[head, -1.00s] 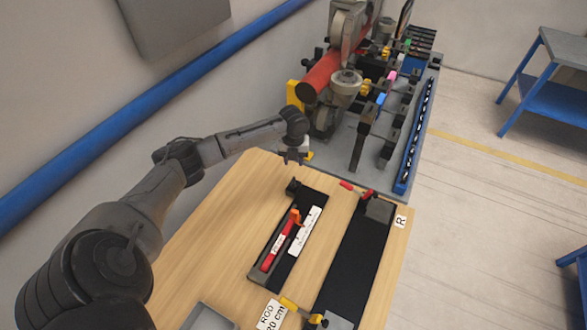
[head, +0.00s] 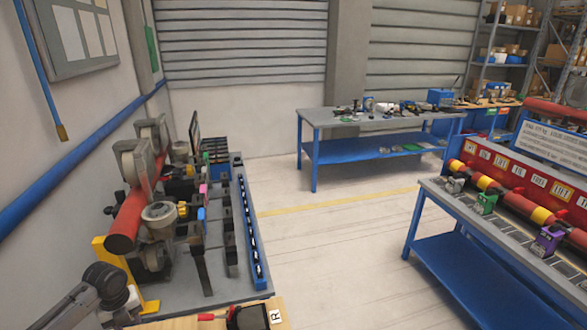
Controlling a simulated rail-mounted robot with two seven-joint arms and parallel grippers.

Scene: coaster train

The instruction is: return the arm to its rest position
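My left arm comes in at the bottom left corner of the head view. Its dark rounded wrist is beside the grey machine bench (head: 205,290), over the near end of the wooden table (head: 185,323). My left gripper (head: 124,317) shows only as a small dark shape below the wrist at the picture's bottom edge. Its fingers are too small and cut off to read, and I see no object in them. My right arm and gripper are not in view.
A red roller (head: 128,218) and several fixtures stand on the machine bench. A blue-framed workbench (head: 375,122) stands at the back. At the right is a bench (head: 440,190) with red tubes and small coloured carts. The floor (head: 330,240) between them is clear.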

